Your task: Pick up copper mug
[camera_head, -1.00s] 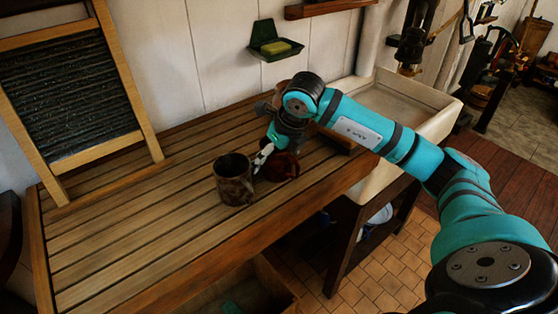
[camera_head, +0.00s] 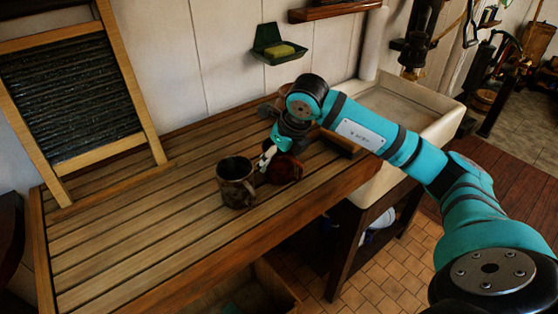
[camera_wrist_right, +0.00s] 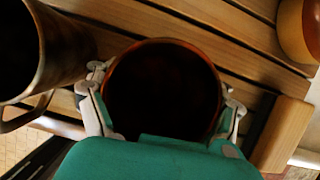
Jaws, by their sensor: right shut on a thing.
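The copper mug (camera_head: 287,169) is a reddish-brown, round vessel on the slatted wooden counter. My right gripper (camera_head: 272,156) comes down on it from above and partly hides it. In the right wrist view my right gripper (camera_wrist_right: 165,95) has its two pale fingers against opposite sides of the copper mug (camera_wrist_right: 160,88), shut on it. The mug's inside looks dark. I cannot tell whether its base is clear of the counter. My left gripper is not in view.
A dark, mottled mug (camera_head: 235,183) with a handle stands close left of the copper mug. A washboard (camera_head: 85,95) leans at the left. A pale sink (camera_head: 405,105) adjoins the counter at right. A green soap holder (camera_head: 275,48) is on the wall. The counter's left part is clear.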

